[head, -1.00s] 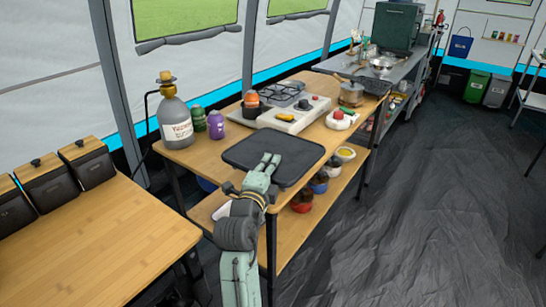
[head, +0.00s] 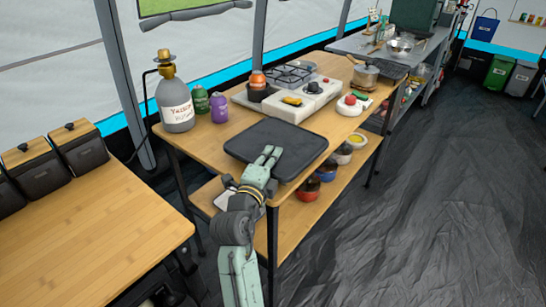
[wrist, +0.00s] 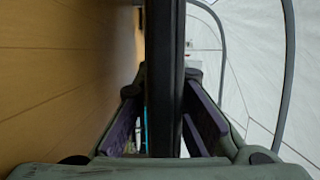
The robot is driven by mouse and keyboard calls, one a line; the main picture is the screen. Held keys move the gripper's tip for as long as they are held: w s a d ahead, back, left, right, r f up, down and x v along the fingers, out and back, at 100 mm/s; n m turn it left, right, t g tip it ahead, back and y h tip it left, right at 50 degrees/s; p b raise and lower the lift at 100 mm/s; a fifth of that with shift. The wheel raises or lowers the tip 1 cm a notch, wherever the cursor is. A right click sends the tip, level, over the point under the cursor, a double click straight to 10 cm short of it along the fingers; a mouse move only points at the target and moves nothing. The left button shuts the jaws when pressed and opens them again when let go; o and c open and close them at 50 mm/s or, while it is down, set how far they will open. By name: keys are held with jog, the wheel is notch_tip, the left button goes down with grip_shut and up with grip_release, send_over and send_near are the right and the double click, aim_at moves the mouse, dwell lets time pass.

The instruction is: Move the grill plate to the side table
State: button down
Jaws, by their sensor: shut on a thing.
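The grill plate (head: 280,135) is a dark, flat, rectangular plate over the front part of the wooden cooking table (head: 190,150) in the head view. My gripper (head: 271,154) is shut on its near edge. In the wrist view the plate (wrist: 164,70) appears edge-on between the two fingers, with a gap between it and the wood at left. It seems to be slightly above the tabletop, but its exact height is unclear. A second wooden table (head: 90,245) stands at the left; I cannot tell if it is the side table.
Dark lidded boxes (head: 79,148) line the left table's back edge; its front is bare. A large bottle (head: 174,105), a purple bottle (head: 219,107) and a stove (head: 290,95) stand behind the plate. Bowls (head: 308,187) sit on the lower shelf. Floor at right is clear.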

jog(key=c, duration=2.1)
grip_release()
jog(key=o, duration=0.4)
jog(key=b+v, duration=0.2)
jog(key=v, duration=1)
jog(key=shift+b, duration=0.4)
